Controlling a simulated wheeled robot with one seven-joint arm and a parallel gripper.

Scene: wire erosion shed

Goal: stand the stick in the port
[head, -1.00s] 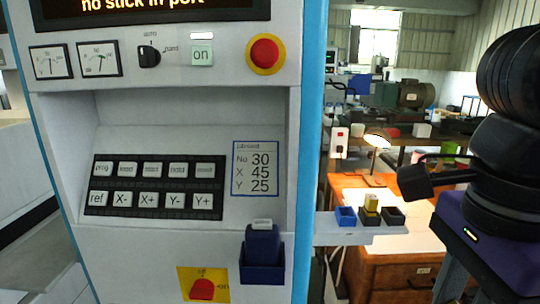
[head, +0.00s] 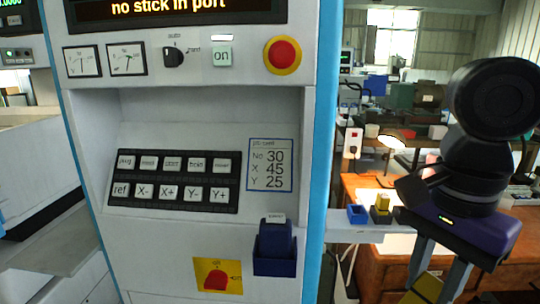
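My gripper (head: 430,284) points down at the lower right. Its two grey fingers have a yellow and dark block, seemingly a stick (head: 424,287), between them; the picture's bottom edge cuts it off. The display (head: 170,8) reads "no stick in port". On a side shelf are a small blue holder (head: 357,215) and a dark holder with a yellow stick (head: 382,203) upright in it. I cannot tell which holder is the port.
The machine's keypad (head: 178,180), job card (head: 270,165) and red button (head: 282,55) are left of my arm. The pale shelf (head: 350,234) juts from the machine's right side. A wooden desk (head: 385,275) with a lit lamp (head: 392,139) stands behind.

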